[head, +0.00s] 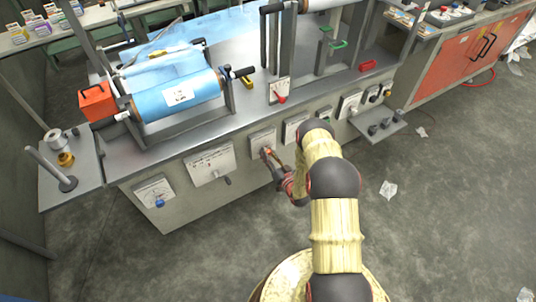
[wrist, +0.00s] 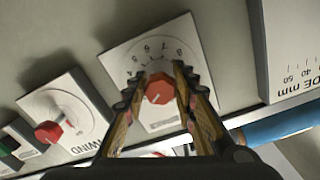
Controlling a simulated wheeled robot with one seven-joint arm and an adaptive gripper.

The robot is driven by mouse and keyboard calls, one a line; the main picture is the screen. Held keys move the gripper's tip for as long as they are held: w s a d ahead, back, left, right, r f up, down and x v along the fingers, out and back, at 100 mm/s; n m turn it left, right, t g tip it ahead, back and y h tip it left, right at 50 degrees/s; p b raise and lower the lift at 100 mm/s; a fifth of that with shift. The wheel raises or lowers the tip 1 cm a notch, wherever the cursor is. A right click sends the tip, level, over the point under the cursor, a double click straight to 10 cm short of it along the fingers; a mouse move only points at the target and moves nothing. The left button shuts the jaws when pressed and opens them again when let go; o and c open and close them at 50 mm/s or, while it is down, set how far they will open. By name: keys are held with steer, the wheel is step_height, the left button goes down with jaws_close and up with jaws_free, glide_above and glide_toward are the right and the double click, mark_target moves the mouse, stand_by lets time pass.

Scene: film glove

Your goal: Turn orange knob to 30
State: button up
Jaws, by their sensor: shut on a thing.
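The orange knob (wrist: 159,90) sits on a white dial plate (wrist: 146,56) with printed numbers and tick marks around it. In the wrist view, the fingers of my gripper (wrist: 160,88) lie on both sides of the knob, shut on it. A small pale mark shows on the knob's face; the number it points to is hard to read. In the head view, my gripper (head: 266,153) is at the front panel of the machine, over a white plate (head: 262,138), and hides most of the knob there.
A second red knob (wrist: 48,132) on a plate marked "WIND" is close at left in the wrist view. A millimetre scale plate (wrist: 295,45) is at right. In the head view, a blue roll (head: 178,97) lies atop the machine; the floor (head: 440,200) at right is mostly clear.

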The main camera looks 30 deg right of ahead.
steer(key=shift+c, duration=1)
steer(key=shift+d+n, duration=0.1)
steer(key=shift+n, duration=2.7)
steer(key=o, duration=1.2)
steer(key=shift+c, duration=0.2)
steer(key=s, duration=1.2)
steer(key=shift+d, duration=0.2)
